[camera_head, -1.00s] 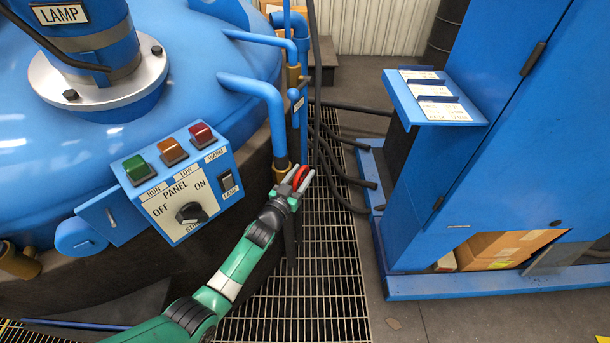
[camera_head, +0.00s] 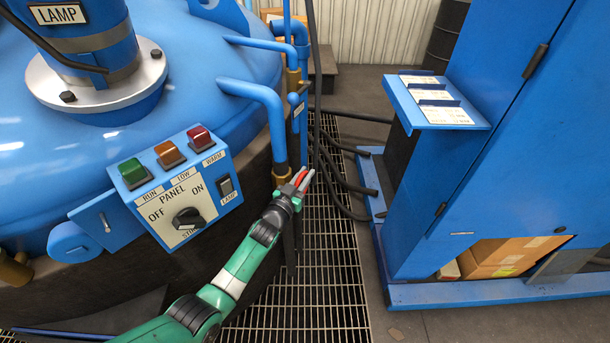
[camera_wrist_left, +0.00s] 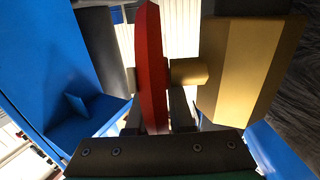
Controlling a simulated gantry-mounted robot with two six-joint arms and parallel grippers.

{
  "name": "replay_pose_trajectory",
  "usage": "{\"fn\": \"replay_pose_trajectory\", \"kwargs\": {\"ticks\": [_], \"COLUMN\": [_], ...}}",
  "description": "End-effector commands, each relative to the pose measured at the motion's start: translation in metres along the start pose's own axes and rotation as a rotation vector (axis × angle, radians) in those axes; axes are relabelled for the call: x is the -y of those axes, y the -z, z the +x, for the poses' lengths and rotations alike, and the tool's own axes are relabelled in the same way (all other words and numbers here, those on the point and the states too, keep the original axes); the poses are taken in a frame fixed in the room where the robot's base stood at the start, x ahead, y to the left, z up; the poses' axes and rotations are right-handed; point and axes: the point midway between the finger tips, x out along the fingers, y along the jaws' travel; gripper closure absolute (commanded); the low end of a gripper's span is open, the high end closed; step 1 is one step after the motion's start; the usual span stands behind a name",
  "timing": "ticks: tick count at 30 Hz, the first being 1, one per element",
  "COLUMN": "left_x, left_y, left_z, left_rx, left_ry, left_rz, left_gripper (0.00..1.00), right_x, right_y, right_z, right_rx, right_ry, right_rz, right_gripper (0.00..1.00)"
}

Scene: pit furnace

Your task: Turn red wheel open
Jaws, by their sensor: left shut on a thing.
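The red wheel (camera_head: 299,178) is mostly hidden between the fingers of my left gripper (camera_head: 303,181) in the head view. It sits at the lower end of the blue pipe, beside a brass fitting (camera_head: 281,170). In the left wrist view the red wheel (camera_wrist_left: 151,65) shows edge-on, joined by a short brass stem (camera_wrist_left: 188,72) to a brass valve body (camera_wrist_left: 240,65). My left gripper is shut on the wheel. My right gripper is not in view.
The blue furnace lid (camera_head: 60,150) and a control panel (camera_head: 180,205) with switch and lamps stand left of the arm. Black hoses (camera_head: 345,180) hang just right of the wheel. A metal grating (camera_head: 310,290) lies below. A blue cabinet (camera_head: 480,170) stands on the right.

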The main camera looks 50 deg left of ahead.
Motion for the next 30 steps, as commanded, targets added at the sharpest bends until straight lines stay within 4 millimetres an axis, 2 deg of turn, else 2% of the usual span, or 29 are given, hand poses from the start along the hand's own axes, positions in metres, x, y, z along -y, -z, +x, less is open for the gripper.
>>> {"fn": "replay_pose_trajectory", "kwargs": {"ticks": [5,10,13,21,30], "left_x": [0.0,-0.003,-0.003,0.0,0.0], "left_y": [-0.007,-0.01,0.003,0.006,0.008], "left_z": [0.0,-0.004,-0.006,-0.009,-0.015], "left_rx": [-0.035,-0.153,-0.233,-0.408,-0.489], "left_ry": [0.0,-0.012,-0.011,0.0,0.001], "left_rz": [0.0,-0.003,-0.003,0.0,0.0], "left_gripper": [1.0,1.0,1.0,1.0,1.0], "right_x": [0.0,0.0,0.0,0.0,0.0], "right_y": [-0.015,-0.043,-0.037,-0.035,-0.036], "right_z": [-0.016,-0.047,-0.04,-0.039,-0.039], "right_rx": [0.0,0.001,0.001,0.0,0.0], "right_ry": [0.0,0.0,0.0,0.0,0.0], "right_rz": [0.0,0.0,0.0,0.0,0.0], "right_gripper": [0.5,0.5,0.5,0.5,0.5]}}
